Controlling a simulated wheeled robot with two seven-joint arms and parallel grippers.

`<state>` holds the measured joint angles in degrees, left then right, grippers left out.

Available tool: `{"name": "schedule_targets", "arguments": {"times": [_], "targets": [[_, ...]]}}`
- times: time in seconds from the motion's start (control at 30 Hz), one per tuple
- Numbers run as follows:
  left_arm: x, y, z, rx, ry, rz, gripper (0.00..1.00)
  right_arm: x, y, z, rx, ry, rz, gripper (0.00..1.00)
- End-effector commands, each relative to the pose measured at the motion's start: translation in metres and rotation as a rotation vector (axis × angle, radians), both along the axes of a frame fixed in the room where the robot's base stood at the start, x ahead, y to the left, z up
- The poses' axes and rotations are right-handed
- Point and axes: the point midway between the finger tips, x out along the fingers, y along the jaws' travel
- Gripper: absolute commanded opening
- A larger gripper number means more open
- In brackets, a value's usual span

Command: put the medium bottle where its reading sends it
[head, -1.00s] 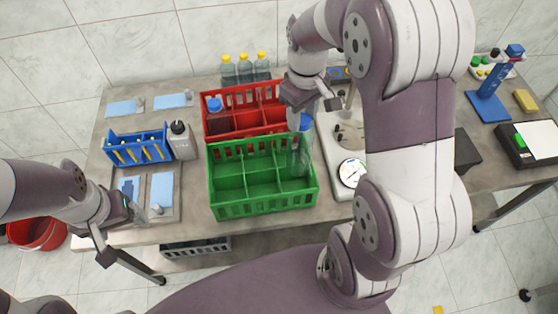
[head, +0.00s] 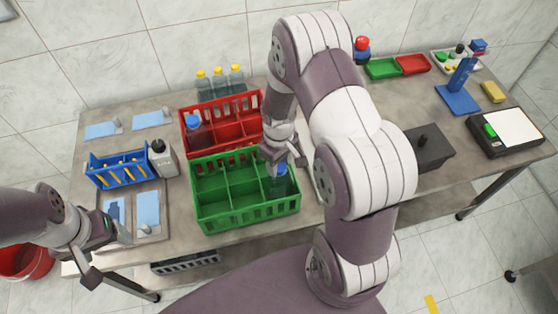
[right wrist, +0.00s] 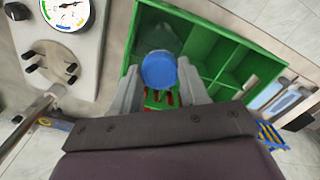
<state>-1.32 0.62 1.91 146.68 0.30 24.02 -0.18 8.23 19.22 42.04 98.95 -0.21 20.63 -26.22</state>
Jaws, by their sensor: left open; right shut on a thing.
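The bottle with the blue cap (right wrist: 159,70) is between the fingers of my right gripper (head: 277,165), which is shut on it. Its clear body (head: 280,184) is down inside a right-end compartment of the green crate (head: 250,217); whether it touches the floor I cannot tell. The red crate (head: 222,105) stands behind, with another blue-capped bottle (head: 194,128) in its left part. The gauge dial (right wrist: 65,12) shows in the right wrist view; my arm hides it in the head view. My left gripper (head: 108,255) is open and empty by the table's front left edge.
Several yellow-capped bottles (head: 220,82) stand behind the red crate. A blue rack (head: 120,170), a grey bottle (head: 162,158) and a tray with blue pads (head: 148,207) are at left. A dark box (head: 428,150), small trays and a scale (head: 505,130) are at right.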

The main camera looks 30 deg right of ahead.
Motion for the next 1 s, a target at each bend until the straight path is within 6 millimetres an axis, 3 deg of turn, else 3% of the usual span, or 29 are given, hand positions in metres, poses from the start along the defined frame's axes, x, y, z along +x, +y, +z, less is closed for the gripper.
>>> {"name": "schedule_targets", "arguments": {"times": [0.07, 0.1, 0.17, 0.2, 0.57, 1.0], "targets": [[0.000, 0.000, -0.002, 0.000, 0.000, 0.000, 0.79, 0.000, 0.000, -0.002, 0.000, -0.001, 0.000, 0.17], [0.000, 0.000, -0.002, 0.000, 0.000, 0.000, 0.79, 0.000, 0.000, -0.003, 0.000, 0.000, 0.000, 0.47], [0.000, 0.000, -0.001, 0.000, 0.000, 0.000, 0.79, 0.000, 0.000, -0.002, 0.000, 0.000, 0.000, 0.67], [0.000, 0.000, -0.001, 0.000, 0.000, 0.000, 0.79, 0.000, 0.000, -0.002, 0.000, 0.000, 0.000, 0.69], [0.000, 0.000, -0.003, 0.000, 0.000, 0.000, 0.79, 0.001, 0.000, 0.006, -0.001, -0.003, 0.000, 0.69], [0.000, 0.000, -0.026, 0.000, 0.000, 0.000, 0.79, 0.003, 0.000, 0.105, -0.001, -0.003, 0.000, 0.69]]}}
